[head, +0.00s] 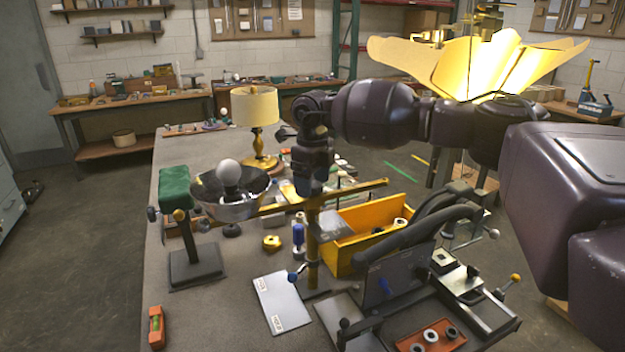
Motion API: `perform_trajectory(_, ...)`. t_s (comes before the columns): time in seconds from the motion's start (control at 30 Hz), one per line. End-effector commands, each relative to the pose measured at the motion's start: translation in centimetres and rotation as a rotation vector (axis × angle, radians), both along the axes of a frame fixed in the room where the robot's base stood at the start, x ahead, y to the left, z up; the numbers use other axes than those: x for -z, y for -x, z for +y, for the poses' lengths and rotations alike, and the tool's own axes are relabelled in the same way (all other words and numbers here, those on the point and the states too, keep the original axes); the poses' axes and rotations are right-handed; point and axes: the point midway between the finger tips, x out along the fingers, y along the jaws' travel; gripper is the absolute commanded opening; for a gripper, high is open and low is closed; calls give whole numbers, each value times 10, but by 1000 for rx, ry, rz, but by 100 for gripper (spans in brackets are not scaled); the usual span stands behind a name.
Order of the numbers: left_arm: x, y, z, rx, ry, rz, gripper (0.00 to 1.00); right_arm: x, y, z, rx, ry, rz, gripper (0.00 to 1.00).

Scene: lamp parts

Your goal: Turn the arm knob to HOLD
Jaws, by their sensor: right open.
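My right gripper (311,188) is open and points down over the worktable, at the top of an upright brass post (312,245). A horizontal brass arm (362,190) runs from this post, with a shiny lamp bowl and white bulb (228,172) at its left end. The gripper hides the joint between post and arm, so any knob there and its setting are hidden. A small lever with a blue ball end (292,277) sits low on the post. A pale plate (282,302) beside the base carries two small labels, too small to read. My left gripper is not in view.
A yellow bin (345,262) stands right of the post, with a dark fixture (395,275) in front. A green-padded stand (194,262) is at left, a lit table lamp (257,108) behind. The table's front left is mostly clear, apart from an orange level (156,327).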

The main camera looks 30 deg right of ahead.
Motion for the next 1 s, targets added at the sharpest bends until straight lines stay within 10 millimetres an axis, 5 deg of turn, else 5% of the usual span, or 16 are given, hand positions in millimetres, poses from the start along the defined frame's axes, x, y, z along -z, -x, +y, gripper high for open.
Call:
perform_trajectory(0.3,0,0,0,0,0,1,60,2,0,0,0,-1,-1,70)
perform_trajectory(0.63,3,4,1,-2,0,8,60,2,0,0,0,-1,-1,22)
perform_trajectory(1.0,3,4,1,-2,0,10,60,1,0,0,73,-1,-2,22)
